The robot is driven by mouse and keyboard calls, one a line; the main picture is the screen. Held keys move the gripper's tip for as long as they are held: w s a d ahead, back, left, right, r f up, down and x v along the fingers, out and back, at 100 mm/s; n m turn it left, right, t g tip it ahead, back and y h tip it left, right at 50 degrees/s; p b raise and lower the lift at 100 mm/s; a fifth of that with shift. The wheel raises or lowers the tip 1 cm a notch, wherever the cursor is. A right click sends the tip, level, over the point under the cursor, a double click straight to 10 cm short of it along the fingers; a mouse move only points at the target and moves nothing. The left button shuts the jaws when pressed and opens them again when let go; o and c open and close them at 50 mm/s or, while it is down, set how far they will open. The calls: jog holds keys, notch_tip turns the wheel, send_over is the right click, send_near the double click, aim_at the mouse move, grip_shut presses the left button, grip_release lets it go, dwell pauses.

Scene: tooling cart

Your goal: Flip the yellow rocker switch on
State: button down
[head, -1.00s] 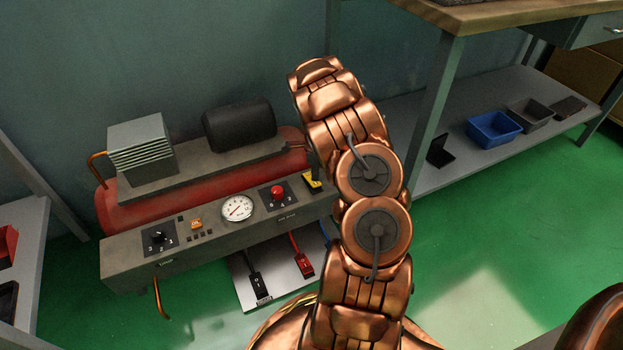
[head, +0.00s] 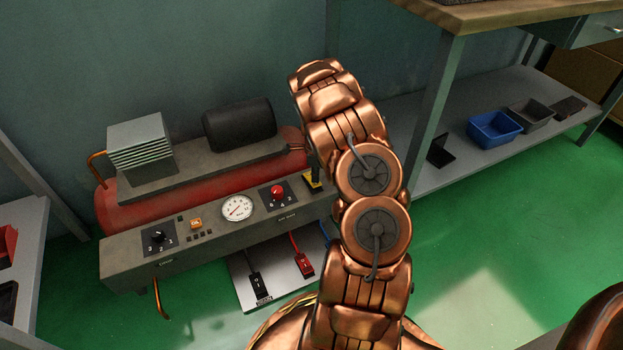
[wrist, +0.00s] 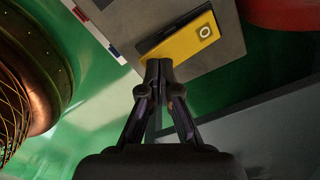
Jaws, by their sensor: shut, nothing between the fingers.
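The yellow rocker switch (head: 312,187) sits at the right end of the grey control panel, partly hidden by my gripper and arm. In the wrist view the yellow rocker (wrist: 188,44) lies in a dark frame, with a round mark at its upper-right end. My gripper (wrist: 159,66) is shut and empty. Its fingertips are at the lower-left end of the rocker, the end away from the round mark. I cannot tell whether they press on it. In the head view the dark gripper (head: 317,172) reaches down over the switch beside my copper arm.
The panel also holds a red knob (head: 278,191), a round gauge (head: 237,207), an orange button (head: 196,224) and a black dial (head: 157,238). Black and red levers (head: 304,264) are on a plate below. A workbench leg (head: 436,115) stands to the right.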

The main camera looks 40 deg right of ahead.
jog(key=shift+f, duration=0.9)
dwell(0.5)
jog(key=shift+r, duration=0.15)
jog(key=shift+r+p, duration=0.85)
jog(key=shift+r, duration=2.6)
